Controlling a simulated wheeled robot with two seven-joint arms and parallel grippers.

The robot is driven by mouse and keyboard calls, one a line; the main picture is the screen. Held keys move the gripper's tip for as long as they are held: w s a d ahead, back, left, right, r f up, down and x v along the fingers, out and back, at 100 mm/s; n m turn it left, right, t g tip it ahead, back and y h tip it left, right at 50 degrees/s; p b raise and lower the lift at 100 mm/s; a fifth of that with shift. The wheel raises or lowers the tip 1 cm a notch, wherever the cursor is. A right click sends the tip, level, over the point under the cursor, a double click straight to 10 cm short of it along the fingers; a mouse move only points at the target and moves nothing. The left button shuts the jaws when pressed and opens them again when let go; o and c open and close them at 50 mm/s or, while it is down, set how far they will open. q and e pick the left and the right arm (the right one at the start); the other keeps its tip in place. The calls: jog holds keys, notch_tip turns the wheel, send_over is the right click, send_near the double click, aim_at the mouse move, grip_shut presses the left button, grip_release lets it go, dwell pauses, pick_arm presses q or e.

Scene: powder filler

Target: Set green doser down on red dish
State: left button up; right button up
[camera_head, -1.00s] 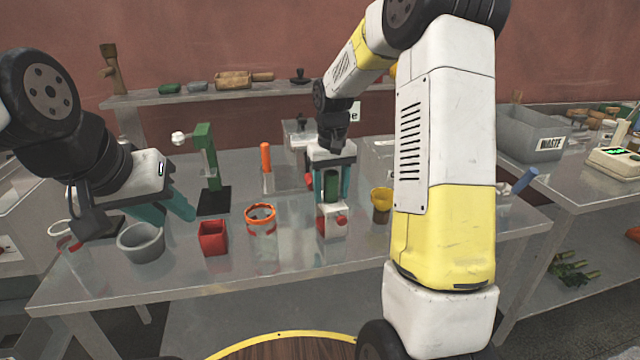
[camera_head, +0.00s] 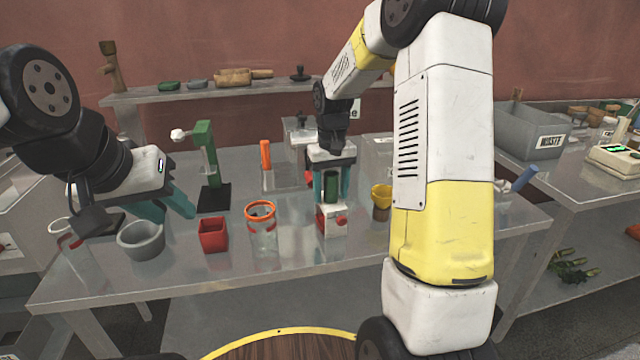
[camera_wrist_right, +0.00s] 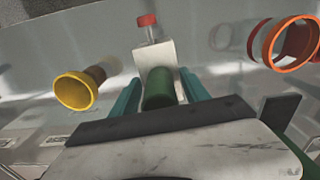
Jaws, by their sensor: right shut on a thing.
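The green doser (camera_head: 331,189) is upright at the middle of the table, with a green grip, a white lower body and a red part. My right gripper (camera_head: 331,185) is shut on its green grip, one teal finger on each side. The doser also shows in the right wrist view (camera_wrist_right: 158,90), with a red-capped clear part beyond the white body. Whether its base touches the table I cannot tell. The red dish (camera_head: 213,235), square and open-topped, stands to its left, in front of the green stand.
An orange-rimmed glass jar (camera_head: 262,230) stands between the dish and the doser. A grey bowl (camera_head: 141,241) is left of the dish, a green stand (camera_head: 207,170) behind it. A yellow funnel (camera_head: 382,195) is close right of the doser. An orange cylinder (camera_head: 265,154) stands behind.

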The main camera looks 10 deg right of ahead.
aim_at(331, 174)
jog(key=o, duration=1.7)
jog(key=shift+c, duration=0.2)
jog(key=shift+r, duration=0.1)
notch_tip(331, 174, up, 7)
jog(key=shift+s+r, duration=0.1)
jog(key=shift+r, duration=0.3)
jog(key=s+a+r+t+y, duration=0.1)
jog(key=s+r+t, duration=0.2)
jog(key=s, duration=0.9)
jog(key=s+a+r+t+y, duration=0.1)
jog(key=s+r+t, duration=0.2)
jog(key=s, duration=0.9)
jog(key=shift+r+m, duration=0.4)
jog(key=shift+r, duration=0.3)
